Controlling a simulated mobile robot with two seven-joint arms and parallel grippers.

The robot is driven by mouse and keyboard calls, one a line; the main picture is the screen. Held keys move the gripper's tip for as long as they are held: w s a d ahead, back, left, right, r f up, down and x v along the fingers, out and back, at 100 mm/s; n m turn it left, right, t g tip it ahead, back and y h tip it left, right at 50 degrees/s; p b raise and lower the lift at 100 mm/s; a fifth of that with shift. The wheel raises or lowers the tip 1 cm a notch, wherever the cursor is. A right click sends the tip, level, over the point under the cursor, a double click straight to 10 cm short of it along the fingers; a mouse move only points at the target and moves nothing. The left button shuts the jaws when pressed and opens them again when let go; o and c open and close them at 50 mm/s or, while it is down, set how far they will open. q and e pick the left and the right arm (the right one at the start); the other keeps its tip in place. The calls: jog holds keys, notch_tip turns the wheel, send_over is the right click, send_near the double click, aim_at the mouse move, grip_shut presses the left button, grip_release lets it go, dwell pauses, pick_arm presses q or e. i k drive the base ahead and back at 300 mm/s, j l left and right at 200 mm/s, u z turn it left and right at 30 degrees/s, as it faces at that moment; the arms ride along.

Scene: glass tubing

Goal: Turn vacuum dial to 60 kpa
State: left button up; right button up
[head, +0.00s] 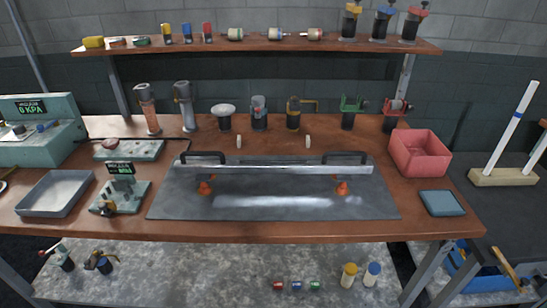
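The vacuum unit (40,150) is a pale green box at the far left of the bench, partly cut off by the picture's left edge. Its display (31,107) shows green text that appears to read 0 KPA. Small controls (41,127) sit on its sloped front, one of them bluish. They are too small to tell which is the vacuum dial or where it points. Neither of my grippers is in view, and nothing is seen touching the unit.
A grey tray (55,193) and a small device with a display (121,190) stand in front of the unit. A flat green device (128,150) lies to its right. A red bin (419,165) stands at right.

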aim_at(19, 129)
jog(key=u, duration=1.5)
jog(key=i+j, duration=0.2)
jog(key=i+j+z, duration=0.15)
jog(key=j, duration=0.3)
jog(key=i+j, duration=0.25)
jog(key=i+j+z, duration=0.15)
jog(key=j, duration=0.3)
jog(key=i+j, duration=0.25)
jog(key=i+j+z, duration=0.1)
jog(key=j, duration=0.35)
jog(key=i, duration=0.05)
